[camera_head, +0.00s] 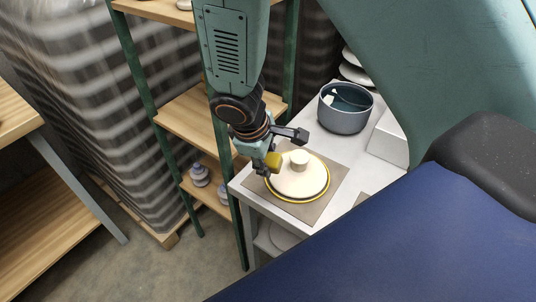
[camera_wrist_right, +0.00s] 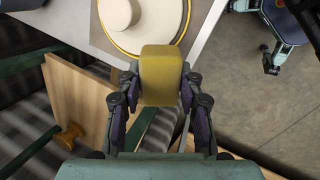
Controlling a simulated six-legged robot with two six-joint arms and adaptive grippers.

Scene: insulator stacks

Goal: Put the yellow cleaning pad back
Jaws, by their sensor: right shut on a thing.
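The yellow cleaning pad (camera_wrist_right: 161,76) is a small block held between the two fingers of my right gripper (camera_wrist_right: 160,104) in the right wrist view. In the head view the pad (camera_head: 273,161) shows at the tip of my right gripper (camera_head: 274,153), by the left edge of a cream insulator disc (camera_head: 309,184). The right gripper is shut on the pad. I cannot tell whether the pad touches the disc. The disc has a raised round hub and a yellow rim and lies on a brown mat (camera_head: 335,158) on a light table. My left gripper is not in view.
A dark blue-grey pot (camera_head: 345,120) stands behind the disc on the table (camera_head: 303,115). A wooden shelf (camera_head: 190,115) with green posts stands beside the table, with insulators (camera_head: 199,176) on a lower board. A wooden bench (camera_head: 40,215) is at the left.

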